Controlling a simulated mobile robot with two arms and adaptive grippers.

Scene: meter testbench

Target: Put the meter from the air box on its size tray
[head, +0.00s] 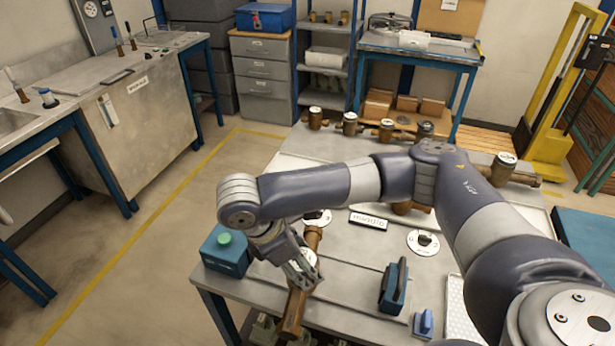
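A brass meter (292,312) with long pipe ends lies near the front left of the grey table, and its pale round face is partly hidden by my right gripper (303,272). The gripper reaches down over the meter's middle; whether its fingers are closed on it is unclear. A teal box (224,256) with a green button, perhaps the air box, stands just left of the gripper. A sign reading "middle" (369,220) stands behind, at the table's middle. Another brass piece (402,208) is partly hidden under my arm. My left gripper is out of view.
Several brass meters (350,124) stand along the table's back edge, with another (502,168) at the back right. A dark teal tool (394,286), a small blue block (423,323) and a white perforated tray (459,322) occupy the front right. A round plate (423,243) lies behind them.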

